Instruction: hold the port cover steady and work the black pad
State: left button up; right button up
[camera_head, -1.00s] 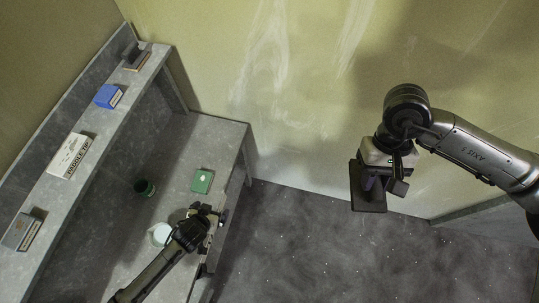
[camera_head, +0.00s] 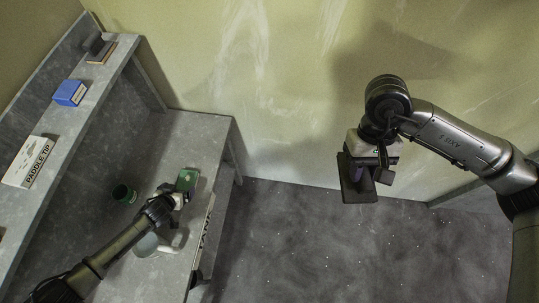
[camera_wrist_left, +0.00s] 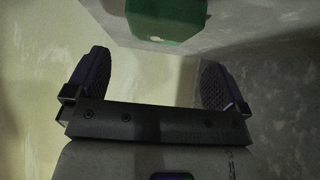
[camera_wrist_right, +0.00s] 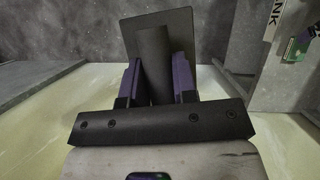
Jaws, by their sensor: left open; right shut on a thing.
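The black pad (camera_head: 356,188) is a flat dark plate with a thick round handle. My right gripper (camera_head: 366,163) is shut on that handle and holds the pad in the air, well right of the bench. The right wrist view shows the plate (camera_wrist_right: 187,30) beyond the handle (camera_wrist_right: 153,65) between the purple fingers. A green block (camera_head: 187,179), likely the port cover, is at the bench's right side. My left gripper (camera_head: 179,196) is open and close to it. In the left wrist view the block (camera_wrist_left: 165,18) is beyond the empty fingers, with its far part cut off.
A grey bench (camera_head: 200,130) carries a dark green cup (camera_head: 123,193) and a pale round vessel (camera_head: 146,245) partly behind my left arm. The raised shelf holds a blue box (camera_head: 69,92) and a white "PADDLE TIP" box (camera_head: 25,160). Floor right of the bench is clear.

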aim_at(186, 182)
pick_arm(q)
jog(key=shift+b+x, duration=2.85)
jog(key=shift+x, duration=0.5)
jog(key=shift+d, duration=0.1)
jog(key=c, duration=1.1)
